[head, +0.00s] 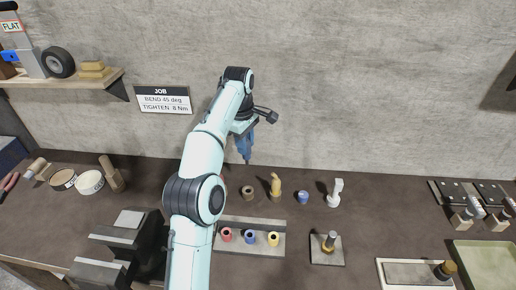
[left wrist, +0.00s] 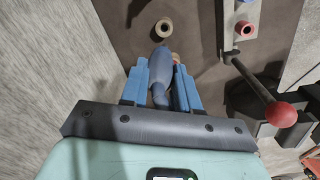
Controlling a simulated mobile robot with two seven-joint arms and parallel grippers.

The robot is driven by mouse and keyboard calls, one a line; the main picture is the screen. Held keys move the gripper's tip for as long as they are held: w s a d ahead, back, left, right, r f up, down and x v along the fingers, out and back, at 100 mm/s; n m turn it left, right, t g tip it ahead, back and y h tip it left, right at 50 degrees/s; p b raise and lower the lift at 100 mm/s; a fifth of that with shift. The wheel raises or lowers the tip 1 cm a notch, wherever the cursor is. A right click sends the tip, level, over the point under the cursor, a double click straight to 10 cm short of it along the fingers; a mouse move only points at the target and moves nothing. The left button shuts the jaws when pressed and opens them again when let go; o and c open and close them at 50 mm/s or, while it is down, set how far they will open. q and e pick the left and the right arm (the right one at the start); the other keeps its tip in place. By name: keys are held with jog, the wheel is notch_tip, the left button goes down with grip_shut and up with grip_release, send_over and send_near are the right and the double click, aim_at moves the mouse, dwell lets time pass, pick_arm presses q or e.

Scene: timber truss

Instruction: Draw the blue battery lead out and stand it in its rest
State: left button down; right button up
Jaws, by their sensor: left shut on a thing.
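My left gripper (head: 244,143) is raised in front of the grey wall, above the back of the bench. In the left wrist view its two blue fingers (left wrist: 160,78) are shut on a blue-grey rounded piece, the blue battery lead (left wrist: 159,58). The lead is off the bench, with its end pointing towards a tan ring (left wrist: 164,28). The socket block (head: 246,223) carries a red, a blue (head: 250,238) and a yellow socket. Behind it stand the tan ring (head: 248,191), an upright yellow piece (head: 275,184) and a blue ring (head: 302,197). My right gripper is not in view.
A white upright piece (head: 335,193) and a small plate with a peg (head: 327,246) stand to the right. A dark vise (head: 122,238) is at left; a red ball lever (left wrist: 281,114) shows in the left wrist view. A shelf (head: 75,80) hangs at upper left.

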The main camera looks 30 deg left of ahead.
aim_at(246, 164)
pick_arm(q)
jog(key=shift+w+a+f, duration=0.2)
jog(key=shift+w, duration=0.1)
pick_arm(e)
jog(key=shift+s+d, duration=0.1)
pick_arm(q)
jog(key=shift+s+f+b, duration=0.15)
jog(key=shift+f+b, duration=0.55)
jog(key=shift+f, duration=1.2)
jog(key=shift+f+b, duration=1.2)
jog(key=shift+f, duration=2.8)
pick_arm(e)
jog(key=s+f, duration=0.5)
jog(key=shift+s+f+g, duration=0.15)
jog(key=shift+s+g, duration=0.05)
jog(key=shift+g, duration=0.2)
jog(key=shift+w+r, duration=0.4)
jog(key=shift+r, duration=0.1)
pick_arm(q)
jog(key=shift+f+b, duration=0.45)
jog(key=shift+f, duration=1.85)
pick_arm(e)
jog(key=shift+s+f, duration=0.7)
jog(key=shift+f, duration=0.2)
